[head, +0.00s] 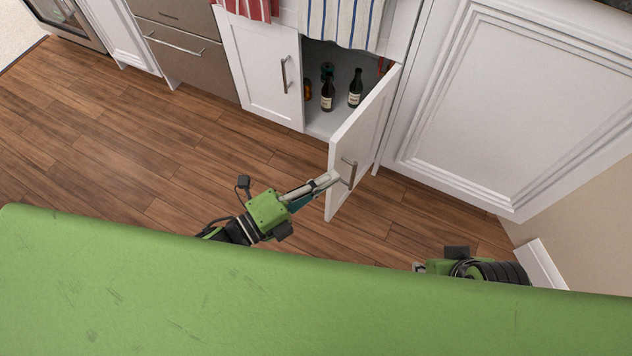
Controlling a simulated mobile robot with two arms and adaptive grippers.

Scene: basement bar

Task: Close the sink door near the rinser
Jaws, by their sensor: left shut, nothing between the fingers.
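The right sink door (359,135) is white and stands swung open, outward from the cabinet. Its metal handle (349,173) is near the free edge. My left gripper (331,179) is shut and empty, with its tips at the free edge of the door beside the handle. I cannot tell whether the tips touch the door. The left sink door (262,70) is closed. My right gripper (419,267) is low at the right, mostly hidden behind my green body, and its fingers do not show clearly. The rinser is not in view.
Several bottles (327,95) stand inside the open cabinet. Striped towels (338,22) hang above the doors. Grey drawers (178,45) are to the left and a white panel (525,95) to the right. The wooden floor (150,140) is clear.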

